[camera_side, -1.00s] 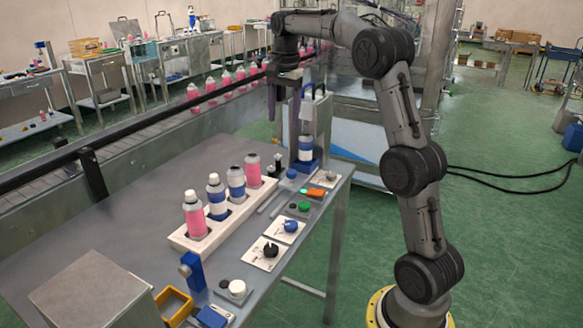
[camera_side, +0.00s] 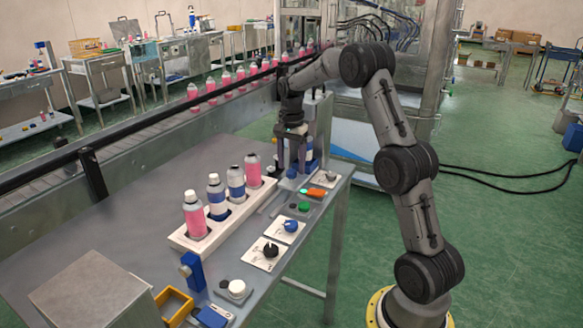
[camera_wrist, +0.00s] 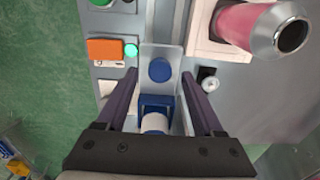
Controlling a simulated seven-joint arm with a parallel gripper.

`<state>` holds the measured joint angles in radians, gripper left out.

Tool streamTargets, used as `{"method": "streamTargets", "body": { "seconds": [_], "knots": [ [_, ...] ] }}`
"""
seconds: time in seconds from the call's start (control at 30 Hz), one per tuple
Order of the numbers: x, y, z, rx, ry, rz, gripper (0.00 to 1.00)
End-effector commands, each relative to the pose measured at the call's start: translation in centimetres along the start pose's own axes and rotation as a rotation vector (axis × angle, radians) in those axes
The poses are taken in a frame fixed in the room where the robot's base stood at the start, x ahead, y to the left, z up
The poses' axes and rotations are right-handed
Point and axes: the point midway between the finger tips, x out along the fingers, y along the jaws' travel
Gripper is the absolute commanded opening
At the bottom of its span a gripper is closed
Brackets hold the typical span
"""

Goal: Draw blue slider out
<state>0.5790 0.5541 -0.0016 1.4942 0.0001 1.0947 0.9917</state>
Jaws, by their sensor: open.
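The blue slider shows in the wrist view as a blue holder (camera_wrist: 153,103) with a round blue knob (camera_wrist: 159,70) in front of it on a pale metal plate. A white-topped can (camera_wrist: 154,122) stands in the holder. In the side view the knob (camera_side: 291,173) is low at the far end of the table, and the can and holder are partly hidden behind my fingers. My gripper (camera_wrist: 159,75) is open, with one dark purple finger on each side of the slider. In the side view my gripper (camera_side: 291,168) points down, low over the slider. I cannot tell whether the fingers touch it.
A white rack (camera_side: 222,228) with several cans stands close by; one pink can (camera_wrist: 262,25) is near my right finger in the wrist view.

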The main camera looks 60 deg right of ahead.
Motion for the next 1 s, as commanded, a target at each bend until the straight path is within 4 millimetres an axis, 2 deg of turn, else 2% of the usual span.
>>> {"method": "streamTargets", "body": {
  "seconds": [0.2,0.47,0.57,0.87,1.0],
  "knots": [
    [1.5,0.0,0.0,0.000,0.000,0.000,0.69],
    [1.6,0.0,0.0,0.000,0.000,0.000,0.69],
    [1.6,0.0,0.0,0.000,0.000,0.000,0.55],
    [1.5,0.0,0.0,0.000,0.000,0.000,0.01],
    [1.5,0.0,0.0,0.000,0.000,0.000,0.00]
  ]
}}
